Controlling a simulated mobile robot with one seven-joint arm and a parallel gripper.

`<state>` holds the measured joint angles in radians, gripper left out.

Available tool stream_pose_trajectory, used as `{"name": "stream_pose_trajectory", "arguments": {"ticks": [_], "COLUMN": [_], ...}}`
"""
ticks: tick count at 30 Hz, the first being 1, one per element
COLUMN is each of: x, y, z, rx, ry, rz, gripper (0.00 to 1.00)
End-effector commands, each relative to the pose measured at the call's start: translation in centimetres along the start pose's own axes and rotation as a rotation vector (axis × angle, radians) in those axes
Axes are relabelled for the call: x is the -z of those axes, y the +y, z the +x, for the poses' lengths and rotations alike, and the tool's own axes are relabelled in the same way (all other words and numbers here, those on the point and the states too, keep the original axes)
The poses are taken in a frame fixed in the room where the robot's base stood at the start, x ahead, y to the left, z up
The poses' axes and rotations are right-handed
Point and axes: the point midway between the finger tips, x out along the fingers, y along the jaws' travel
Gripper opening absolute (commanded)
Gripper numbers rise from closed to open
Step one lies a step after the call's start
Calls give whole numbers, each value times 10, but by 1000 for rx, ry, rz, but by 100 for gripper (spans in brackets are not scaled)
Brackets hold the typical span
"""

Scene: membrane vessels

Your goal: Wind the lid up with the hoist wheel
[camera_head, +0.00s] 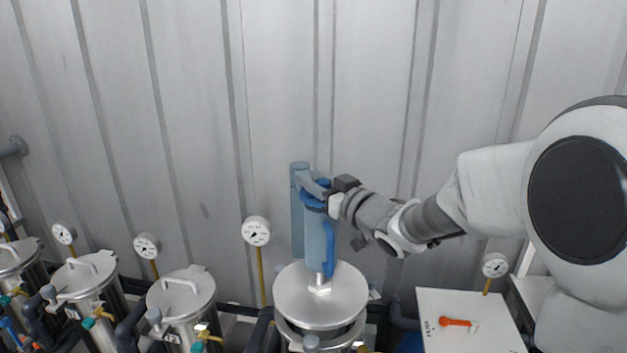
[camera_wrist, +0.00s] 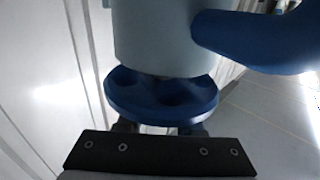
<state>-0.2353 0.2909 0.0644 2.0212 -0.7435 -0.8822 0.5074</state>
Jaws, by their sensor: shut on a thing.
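The hoist is a grey-blue cylinder (camera_head: 316,240) in front of the wall, with a blue lever-like part (camera_head: 329,250) on its right side. The blue hoist wheel (camera_head: 312,201) is near its top, and it also shows as a lobed blue disc in the wrist view (camera_wrist: 150,98). My gripper (camera_head: 322,192) is shut on the wheel; in the wrist view its fingers are mostly hidden behind the wheel and the dark bar. The round steel lid (camera_head: 318,298) hangs level under the hoist. It appears a little above the vessel rim (camera_head: 320,346).
Several closed steel vessels (camera_head: 185,292) stand in a row to the left, with gauges (camera_head: 147,246) on yellow stems. Another gauge (camera_head: 257,232) is left of the hoist. The ribbed wall is close behind.

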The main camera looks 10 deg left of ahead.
Motion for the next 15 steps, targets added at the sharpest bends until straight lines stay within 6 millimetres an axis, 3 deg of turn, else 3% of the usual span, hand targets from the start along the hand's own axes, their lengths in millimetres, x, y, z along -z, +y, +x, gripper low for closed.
{"name": "stream_pose_trajectory", "arguments": {"ticks": [15], "x": [5], "y": [-7], "z": [0], "rx": [304], "ry": [1], "rz": [-1], "gripper": [0]}}
